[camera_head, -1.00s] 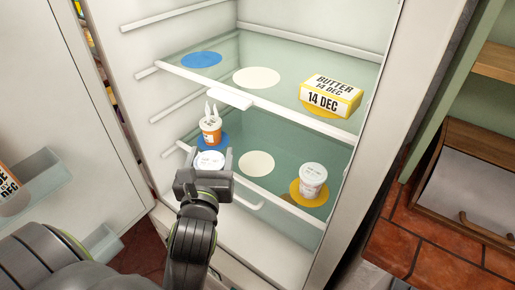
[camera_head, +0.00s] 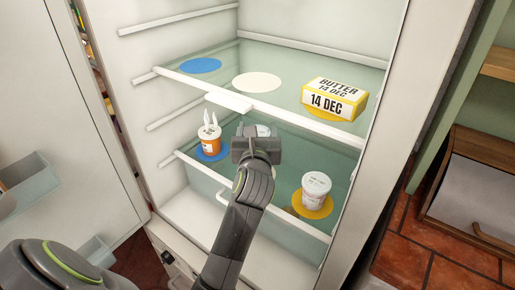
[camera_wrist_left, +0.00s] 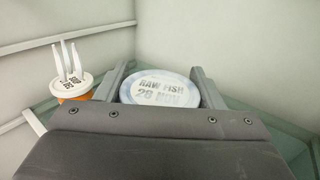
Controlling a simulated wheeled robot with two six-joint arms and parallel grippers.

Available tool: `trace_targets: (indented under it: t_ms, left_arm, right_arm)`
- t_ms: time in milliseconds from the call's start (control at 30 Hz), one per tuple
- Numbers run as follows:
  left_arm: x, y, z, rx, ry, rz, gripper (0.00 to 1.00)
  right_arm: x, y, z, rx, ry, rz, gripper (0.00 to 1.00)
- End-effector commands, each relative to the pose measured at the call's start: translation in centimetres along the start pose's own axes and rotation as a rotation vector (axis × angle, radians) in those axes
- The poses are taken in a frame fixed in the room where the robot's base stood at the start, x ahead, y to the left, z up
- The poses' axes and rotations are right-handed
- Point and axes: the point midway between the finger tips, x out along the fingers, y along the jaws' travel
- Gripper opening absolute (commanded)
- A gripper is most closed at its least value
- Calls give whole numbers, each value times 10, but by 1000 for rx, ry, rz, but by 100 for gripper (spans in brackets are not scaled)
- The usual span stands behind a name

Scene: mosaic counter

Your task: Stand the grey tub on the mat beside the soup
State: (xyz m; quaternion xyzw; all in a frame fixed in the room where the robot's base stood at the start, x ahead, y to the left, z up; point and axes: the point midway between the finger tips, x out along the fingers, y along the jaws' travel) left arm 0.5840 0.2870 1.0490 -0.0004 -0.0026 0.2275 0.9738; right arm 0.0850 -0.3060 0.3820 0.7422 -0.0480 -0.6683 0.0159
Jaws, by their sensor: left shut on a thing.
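My left gripper (camera_head: 256,143) is shut on a round tub with a pale grey-white lid (camera_head: 263,131), over the lower fridge shelf. A white lidded tub (camera_head: 315,190) stands to the right on a yellow mat (camera_head: 303,211).
The upper shelf holds a butter box (camera_head: 333,98) at the right, with a bare white mat (camera_head: 257,82) and a bare blue mat (camera_head: 201,65) beside it. The shelf's front edge (camera_head: 190,77) runs above my gripper. The open fridge door is at the left.

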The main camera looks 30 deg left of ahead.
Motion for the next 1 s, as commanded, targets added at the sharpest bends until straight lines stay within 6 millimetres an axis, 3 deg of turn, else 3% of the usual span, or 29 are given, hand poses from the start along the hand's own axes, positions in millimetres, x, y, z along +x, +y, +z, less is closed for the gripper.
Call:
trace_targets:
  t_ms: [33, 233, 433, 900, 933, 1000]
  left_arm:
    - [-1, 1, -14, 5, 10, 2, 34]
    - [-2, 2, -30, 4, 8, 2, 34]
    - [-2, 1, -60, 3, 9, 0, 34]
    - [1, -1, -67, 2, 5, 0, 34]
    - [1, -1, -66, 2, 6, 1, 66]
    - [1, -1, -66, 2, 6, 1, 75]
  right_arm:
    - [2, 0, 1, 0, -1, 0, 36]
    - [3, 0, 1, 0, -1, 0, 36]
    - [6, 0, 1, 0, -1, 0, 36]
    - [7, 0, 1, 0, -2, 0, 36]
    - [6, 0, 1, 0, -1, 0, 36]
    - [6, 0, 1, 0, -1, 0, 36]
